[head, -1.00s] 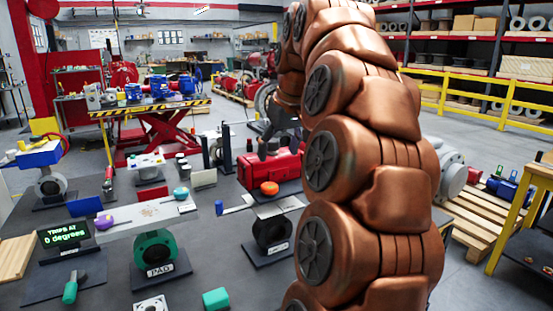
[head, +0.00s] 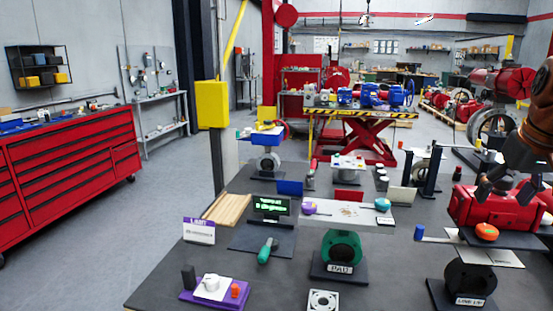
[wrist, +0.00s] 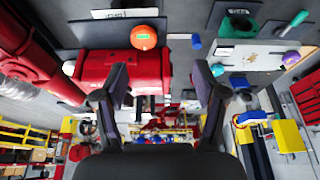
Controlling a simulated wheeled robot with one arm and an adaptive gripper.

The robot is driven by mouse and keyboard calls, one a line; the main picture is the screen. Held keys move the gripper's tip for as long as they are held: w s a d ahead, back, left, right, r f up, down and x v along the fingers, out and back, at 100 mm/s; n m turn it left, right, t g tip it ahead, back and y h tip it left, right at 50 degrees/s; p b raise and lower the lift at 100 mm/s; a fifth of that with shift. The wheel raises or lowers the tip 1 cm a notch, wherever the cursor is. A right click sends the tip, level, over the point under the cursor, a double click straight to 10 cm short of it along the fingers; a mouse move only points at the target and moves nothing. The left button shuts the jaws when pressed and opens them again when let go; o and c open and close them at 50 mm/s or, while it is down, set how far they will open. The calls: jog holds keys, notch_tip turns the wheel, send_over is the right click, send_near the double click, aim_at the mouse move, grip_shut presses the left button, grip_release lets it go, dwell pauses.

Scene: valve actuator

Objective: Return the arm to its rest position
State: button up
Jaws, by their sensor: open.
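My gripper (head: 505,190) is at the right edge of the head view, hanging with its dark fingers over the top of the red actuator (head: 485,212). Part of my copper arm shows above it; the rest is out of view. In the wrist view my gripper (wrist: 160,82) has its two fingers wide apart with nothing between them. The red actuator (wrist: 92,66) lies beyond the left finger there. Whether the fingers touch it cannot be told.
An orange knob (head: 487,232) is beside the red actuator. A green valve (head: 342,250) and a display (head: 270,207) stand on the dark table (head: 225,285). A yellow-padded post (head: 212,104) rises behind. A red tool cabinet (head: 75,165) is at left, with free floor between.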

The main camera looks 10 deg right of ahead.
jog(key=s+a+f+n+g+y, duration=0.1)
jog(key=s+a+f, duration=0.1)
jog(key=a+f, duration=0.6)
jog(key=s+a+f+n+g, duration=0.15)
jog(key=a+f, duration=0.35)
jog(key=a, duration=0.6)
jog(key=s+a+f+g, duration=0.1)
jog(key=s+a+f, duration=0.4)
jog(key=s+f, duration=0.2)
jog(key=s+a+f+n+g, duration=0.1)
jog(key=s+a+f, duration=0.3)
jog(key=s+f, duration=0.4)
jog(key=shift+s+a+g, duration=0.35)
jog(key=shift+s+g, duration=0.3)
jog(key=shift+s, duration=0.25)
